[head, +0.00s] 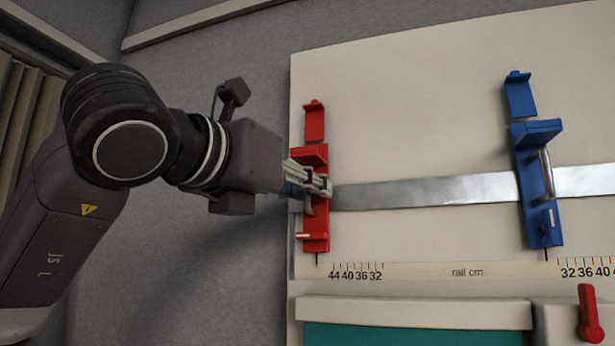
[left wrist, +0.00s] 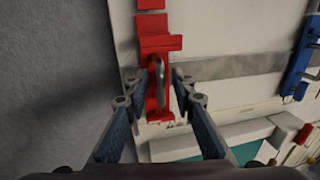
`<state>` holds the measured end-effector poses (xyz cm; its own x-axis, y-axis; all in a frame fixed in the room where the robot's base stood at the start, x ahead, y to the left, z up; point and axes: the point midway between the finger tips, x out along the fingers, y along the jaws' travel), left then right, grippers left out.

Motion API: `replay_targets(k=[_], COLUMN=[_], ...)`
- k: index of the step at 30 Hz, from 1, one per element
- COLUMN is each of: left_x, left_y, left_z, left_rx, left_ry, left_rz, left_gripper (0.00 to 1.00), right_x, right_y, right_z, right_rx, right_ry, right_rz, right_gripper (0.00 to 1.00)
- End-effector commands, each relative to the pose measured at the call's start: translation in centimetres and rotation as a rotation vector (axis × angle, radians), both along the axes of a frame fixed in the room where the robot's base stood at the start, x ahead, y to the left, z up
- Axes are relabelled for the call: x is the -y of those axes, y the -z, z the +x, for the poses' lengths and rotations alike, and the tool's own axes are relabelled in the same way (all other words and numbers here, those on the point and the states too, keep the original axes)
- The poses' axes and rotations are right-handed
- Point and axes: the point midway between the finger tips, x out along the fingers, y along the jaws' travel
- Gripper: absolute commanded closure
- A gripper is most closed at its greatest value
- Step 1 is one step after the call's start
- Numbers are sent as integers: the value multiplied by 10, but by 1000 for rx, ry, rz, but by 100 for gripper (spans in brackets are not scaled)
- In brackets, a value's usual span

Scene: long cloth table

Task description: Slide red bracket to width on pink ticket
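The red bracket (head: 316,228) sits on the metal rail at its left end, its dark pointer left of the 44 mark. It also shows in the left wrist view (left wrist: 156,48), with a grey handle (left wrist: 159,80) on its front. My left gripper (head: 318,186) is at the bracket in the head view. In the left wrist view its two blue-padded fingers (left wrist: 160,102) are apart, one on each side of the handle, with gaps visible. The fingers hide part of the bracket and handle in the head view. No pink ticket shows. My right gripper is not in view.
The metal rail (head: 430,193) runs right across a cream panel (head: 400,110) to a blue bracket (head: 541,215) with a grey handle. The rail between the brackets is clear. Below are a printed scale strip (head: 465,272), a teal-fronted box (head: 415,311) and a red lever (head: 589,315).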

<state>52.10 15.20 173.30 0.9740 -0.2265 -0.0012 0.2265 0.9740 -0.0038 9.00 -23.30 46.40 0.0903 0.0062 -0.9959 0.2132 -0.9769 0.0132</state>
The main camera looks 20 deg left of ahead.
Motion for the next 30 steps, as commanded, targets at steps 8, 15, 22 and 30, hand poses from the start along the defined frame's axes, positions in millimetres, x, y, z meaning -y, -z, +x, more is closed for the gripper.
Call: replay_targets(k=[8,15,22,30], left_x=[2,2,2,7], left_y=[1,1,1,1], left_z=[6,5,5,5], left_rx=[0,0,0,0], left_ry=[2,2,2,4], left_rz=[1,1,1,2], left_gripper=[76,95,100,100], right_x=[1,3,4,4], right_y=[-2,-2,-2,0], right_z=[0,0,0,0], right_rx=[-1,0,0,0], right_ry=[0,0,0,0], right_rz=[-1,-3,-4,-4], right_gripper=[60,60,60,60])
